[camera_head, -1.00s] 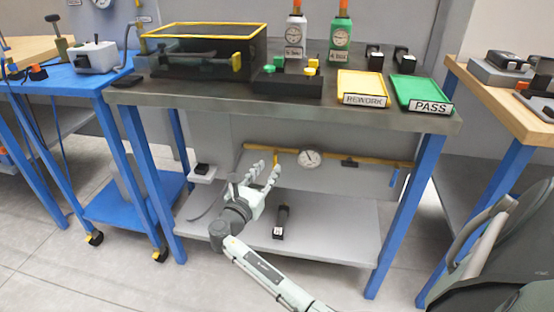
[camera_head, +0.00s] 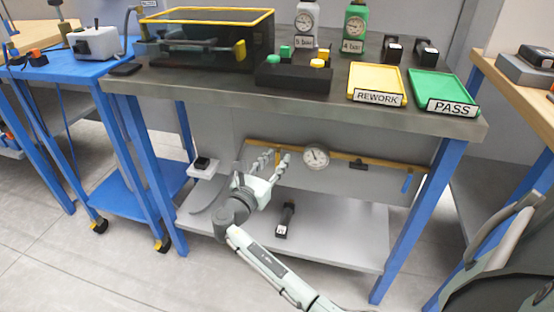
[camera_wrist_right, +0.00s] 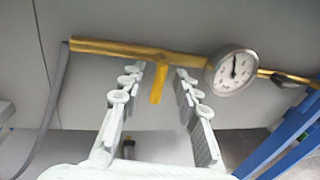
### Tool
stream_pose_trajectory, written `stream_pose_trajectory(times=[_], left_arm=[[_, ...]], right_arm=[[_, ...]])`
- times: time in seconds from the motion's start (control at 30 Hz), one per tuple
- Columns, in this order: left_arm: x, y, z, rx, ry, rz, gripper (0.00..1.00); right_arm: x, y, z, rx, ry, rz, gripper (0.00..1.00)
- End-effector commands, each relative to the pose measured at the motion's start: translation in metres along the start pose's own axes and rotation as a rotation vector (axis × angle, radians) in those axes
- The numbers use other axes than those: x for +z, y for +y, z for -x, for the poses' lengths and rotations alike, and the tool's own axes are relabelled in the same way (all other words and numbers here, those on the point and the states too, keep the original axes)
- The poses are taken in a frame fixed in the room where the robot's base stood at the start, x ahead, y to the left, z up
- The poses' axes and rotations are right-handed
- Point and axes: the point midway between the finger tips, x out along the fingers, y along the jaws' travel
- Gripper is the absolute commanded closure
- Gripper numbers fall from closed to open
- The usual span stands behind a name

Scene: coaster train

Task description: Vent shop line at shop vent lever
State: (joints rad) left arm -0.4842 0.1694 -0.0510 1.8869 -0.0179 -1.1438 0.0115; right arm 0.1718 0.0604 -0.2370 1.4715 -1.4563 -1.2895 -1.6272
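A yellow pipe (camera_head: 340,158) runs below the bench top with a round dial gauge (camera_head: 316,157) on it. In the right wrist view, a short yellow lever (camera_wrist_right: 157,84) hangs down from the pipe (camera_wrist_right: 110,48), left of the gauge (camera_wrist_right: 232,71). My right gripper (camera_head: 273,161) is at the pipe's left part, under the bench. In the right wrist view, its fingers (camera_wrist_right: 160,78) are spread, with the lever appearing between their tips. I cannot tell whether they touch it. The left gripper is not in view.
The bench top (camera_head: 220,97) is above my right gripper, with a REWORK tray (camera_head: 377,80) and a PASS tray (camera_head: 440,88). A lower shelf (camera_head: 340,225) holds a small black object (camera_head: 286,220). A blue leg (camera_head: 415,225) stands at right.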

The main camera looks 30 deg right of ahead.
Motion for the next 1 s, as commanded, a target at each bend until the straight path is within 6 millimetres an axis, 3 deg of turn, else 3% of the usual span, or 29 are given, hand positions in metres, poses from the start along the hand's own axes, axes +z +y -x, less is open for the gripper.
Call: stream_pose_trajectory(times=[0.2, 0.47, 1.0], left_arm=[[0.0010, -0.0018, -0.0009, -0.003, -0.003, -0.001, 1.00], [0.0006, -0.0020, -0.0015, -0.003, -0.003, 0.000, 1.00], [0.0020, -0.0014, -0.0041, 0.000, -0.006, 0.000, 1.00]], right_arm=[[0.0000, 0.0000, 0.0002, 0.000, 0.000, 0.000, 0.70], [0.0000, 0.0000, 0.0000, 0.000, 0.000, 0.000, 1.00], [0.0017, 0.0015, -0.0001, -0.001, 0.017, -0.088, 1.00]])
